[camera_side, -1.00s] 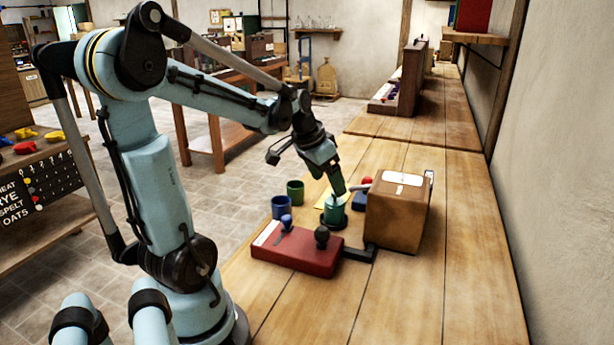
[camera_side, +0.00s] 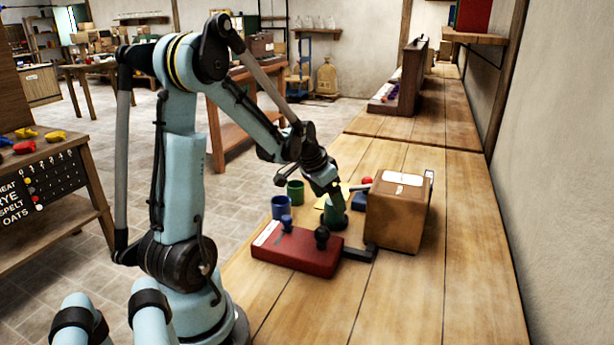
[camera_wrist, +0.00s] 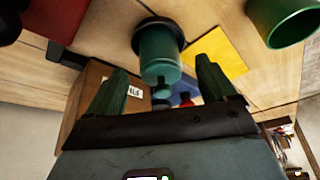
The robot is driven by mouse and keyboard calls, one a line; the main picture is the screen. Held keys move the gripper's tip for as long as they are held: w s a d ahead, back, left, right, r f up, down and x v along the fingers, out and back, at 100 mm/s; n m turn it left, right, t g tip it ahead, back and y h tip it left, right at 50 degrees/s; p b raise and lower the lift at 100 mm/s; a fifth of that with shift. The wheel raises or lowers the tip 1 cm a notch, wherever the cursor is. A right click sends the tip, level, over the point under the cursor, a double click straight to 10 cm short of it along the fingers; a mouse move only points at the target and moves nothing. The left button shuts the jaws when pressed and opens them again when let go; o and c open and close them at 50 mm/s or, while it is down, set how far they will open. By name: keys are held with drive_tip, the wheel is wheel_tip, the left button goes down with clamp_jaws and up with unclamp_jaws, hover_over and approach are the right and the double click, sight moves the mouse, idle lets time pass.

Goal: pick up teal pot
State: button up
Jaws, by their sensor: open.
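The teal pot (camera_wrist: 160,52) has a round body, a dark base and a narrower end towards me. In the wrist view it lies between and just beyond the two green fingers of my gripper (camera_wrist: 162,72), which are spread with a visible gap on each side. In the side view the teal pot (camera_side: 335,214) stands on the wooden bench, left of the cardboard box. My gripper (camera_side: 334,190) is right above it, tilted, and its fingers partly hide the pot. No contact can be made out.
A cardboard box (camera_side: 398,212) stands close on the right. A blue pot (camera_side: 281,207) and a green pot (camera_side: 295,190) stand to the left. A yellow sheet (camera_wrist: 216,52) lies nearby. The bench's right front is clear.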

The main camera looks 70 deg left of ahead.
drive_tip(key=shift+w+x, duration=0.1)
drive_tip(key=shift+x, duration=1.05)
drive_tip(key=shift+w+x, duration=0.15)
drive_tip(key=shift+x, duration=1)
drive_tip(key=shift+r, duration=0.1)
drive_tip(key=shift+c, duration=0.4)
drive_tip(key=c, duration=1.4)
drive_tip(key=shift+r, duration=0.2)
